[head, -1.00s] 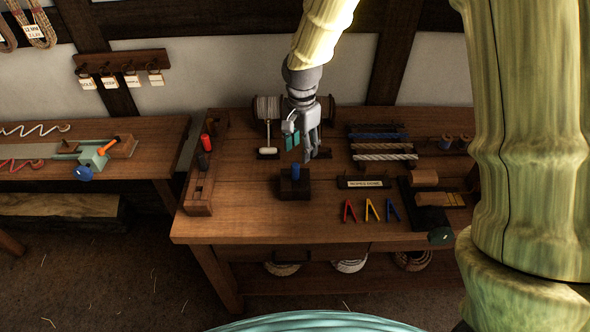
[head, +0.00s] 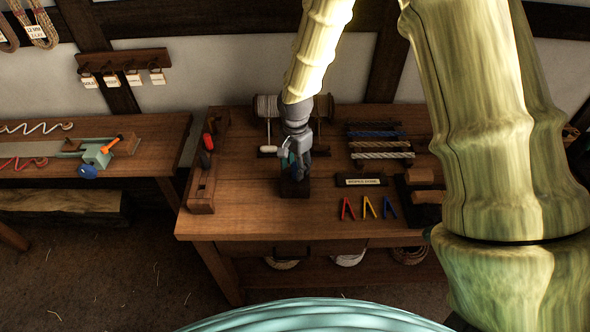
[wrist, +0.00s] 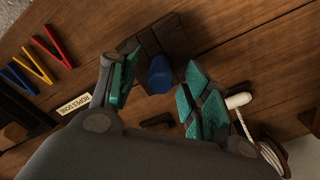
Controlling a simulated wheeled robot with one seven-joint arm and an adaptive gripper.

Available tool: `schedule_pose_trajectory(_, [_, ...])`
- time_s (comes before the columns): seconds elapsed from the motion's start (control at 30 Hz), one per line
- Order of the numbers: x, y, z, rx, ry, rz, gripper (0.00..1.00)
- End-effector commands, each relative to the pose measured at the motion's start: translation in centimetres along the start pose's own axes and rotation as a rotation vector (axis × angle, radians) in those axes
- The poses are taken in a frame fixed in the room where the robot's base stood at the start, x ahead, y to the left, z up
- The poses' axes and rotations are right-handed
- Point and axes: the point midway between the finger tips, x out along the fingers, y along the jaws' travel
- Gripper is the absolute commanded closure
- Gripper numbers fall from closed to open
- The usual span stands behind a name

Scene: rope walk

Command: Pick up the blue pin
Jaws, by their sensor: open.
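The blue pin (wrist: 160,76) stands upright in a dark wooden block (wrist: 176,36) on the workbench. In the wrist view it shows between the teal pads of my open gripper (wrist: 158,92), with a gap on each side. In the head view my gripper (head: 296,165) is over the block (head: 294,187) and hides most or all of the pin. Nothing is held.
A wooden rack (head: 203,180) with a red and a dark pin stands left of the block. A "ropes done" sign (head: 362,180), rope samples (head: 380,142) and red, yellow and blue V-shaped pieces (head: 369,207) lie to the right. Spools (head: 268,108) stand behind.

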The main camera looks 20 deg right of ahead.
Motion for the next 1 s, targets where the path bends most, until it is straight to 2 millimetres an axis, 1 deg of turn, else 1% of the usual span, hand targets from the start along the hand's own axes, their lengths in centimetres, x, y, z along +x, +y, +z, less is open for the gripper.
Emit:
schedule_pose_trajectory(0.2, [1.00, 0.01, 0.03, -0.001, 0.000, -0.001, 0.52])
schedule_pose_trajectory(0.43, [1.07, -0.01, 0.01, 0.000, 0.000, -0.001, 0.52])
schedule_pose_trajectory(0.47, [1.07, 0.00, 0.01, 0.000, 0.000, -0.001, 0.56])
schedule_pose_trajectory(0.5, [1.07, 0.00, 0.01, 0.000, 0.000, -0.001, 0.63])
schedule_pose_trajectory(0.7, [1.06, 0.00, 0.01, 0.000, 0.000, -0.001, 0.99])
schedule_pose_trajectory(1.0, [1.02, -0.01, 0.00, 0.000, 0.000, -0.001, 0.99])
